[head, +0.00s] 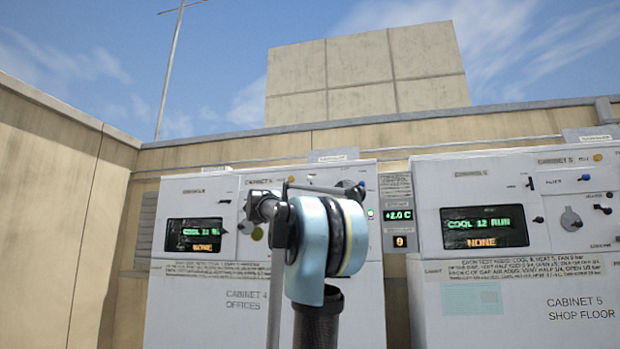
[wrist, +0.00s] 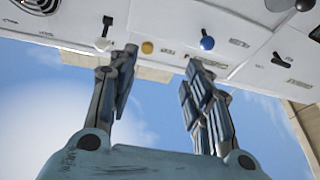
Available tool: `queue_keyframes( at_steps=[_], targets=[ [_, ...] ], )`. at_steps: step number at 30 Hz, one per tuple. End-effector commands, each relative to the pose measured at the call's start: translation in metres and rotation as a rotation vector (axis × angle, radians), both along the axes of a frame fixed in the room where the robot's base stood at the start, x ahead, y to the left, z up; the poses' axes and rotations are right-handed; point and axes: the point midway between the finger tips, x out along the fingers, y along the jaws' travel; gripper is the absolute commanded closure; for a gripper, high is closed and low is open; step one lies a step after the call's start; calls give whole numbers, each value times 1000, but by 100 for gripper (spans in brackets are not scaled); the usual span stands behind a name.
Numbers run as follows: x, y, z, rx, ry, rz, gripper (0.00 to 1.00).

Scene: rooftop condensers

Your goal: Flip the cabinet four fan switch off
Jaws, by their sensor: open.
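Cabinet 4 (head: 245,318), white and marked OFFICES, stands ahead in the head view, its upper panel partly hidden by my arm. Its lit display (head: 193,235) reads COOL 12 RUN and NONE. In the wrist view my gripper (wrist: 160,58) is open and empty, fingers spread below the panel (wrist: 155,18). A white-tipped lever (wrist: 102,43) is by the left finger. A yellow button (wrist: 147,47) shows between the fingers, and a blue knob (wrist: 207,42) by the right fingertip. The labels are too small to read, so I cannot tell which control is the fan switch.
Cabinet 5 (head: 520,330) stands to the right, with a narrow readout panel (head: 398,215) between the cabinets. A black handle (wrist: 281,60) sits right of my fingers in the wrist view. A tan wall (head: 50,200) runs along the left.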

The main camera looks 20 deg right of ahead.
Motion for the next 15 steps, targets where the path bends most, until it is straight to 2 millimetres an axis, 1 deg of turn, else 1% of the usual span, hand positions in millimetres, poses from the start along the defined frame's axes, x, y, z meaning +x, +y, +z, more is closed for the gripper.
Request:
queue_keyframes(
  at_steps=[1,3,6,11,15],
  targets=[
    [1,-13,15,4,-21,-65,55],
    [-2,-30,31,10,-43,-156,55],
    [-7,-47,46,18,-58,-255,55],
    [-12,-61,56,25,-66,-335,55],
    [-8,-70,60,26,-66,-349,55]
  ],
)
